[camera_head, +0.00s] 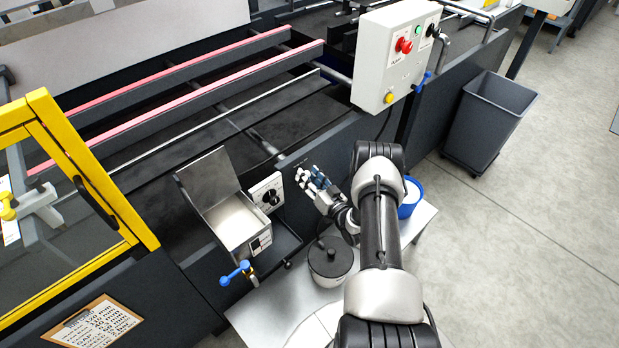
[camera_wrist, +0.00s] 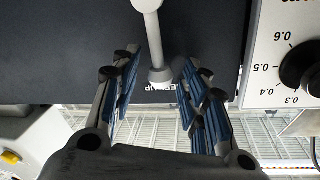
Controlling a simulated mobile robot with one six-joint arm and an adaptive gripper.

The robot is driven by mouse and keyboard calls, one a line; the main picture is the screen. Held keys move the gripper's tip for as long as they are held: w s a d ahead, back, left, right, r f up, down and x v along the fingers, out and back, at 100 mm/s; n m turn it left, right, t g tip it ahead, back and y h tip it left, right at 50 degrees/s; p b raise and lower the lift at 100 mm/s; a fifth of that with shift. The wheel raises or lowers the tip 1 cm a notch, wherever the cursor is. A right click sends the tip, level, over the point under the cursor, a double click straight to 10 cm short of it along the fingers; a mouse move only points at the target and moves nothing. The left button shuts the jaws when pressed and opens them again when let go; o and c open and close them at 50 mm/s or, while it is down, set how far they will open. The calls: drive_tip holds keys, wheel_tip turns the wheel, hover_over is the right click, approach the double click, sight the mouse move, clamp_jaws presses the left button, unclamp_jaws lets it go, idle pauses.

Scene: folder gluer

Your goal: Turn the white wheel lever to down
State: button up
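The white wheel lever (camera_wrist: 152,22) shows in the wrist view as a pale rod with a rounded knob at its lower end, against a dark panel. My gripper (camera_wrist: 160,68) is open, with blue-padded fingers on either side of the knob. Gaps show between the knob and both sets of fingers. A white label, partly hidden and upside down, sits just below the knob and seems to end in "UP". In the head view my gripper (camera_head: 313,178) is at the machine's dark side panel, and I cannot clearly make out the lever there.
A dial plate (camera_wrist: 280,75) is close on the right in the wrist view. In the head view, an open metal box (camera_head: 228,222) stands left of my gripper. A lidded dark pot (camera_head: 330,262) and a blue container (camera_head: 409,198) are on the low table (camera_head: 268,310).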

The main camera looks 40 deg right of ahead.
clamp_jaws()
idle(0.5)
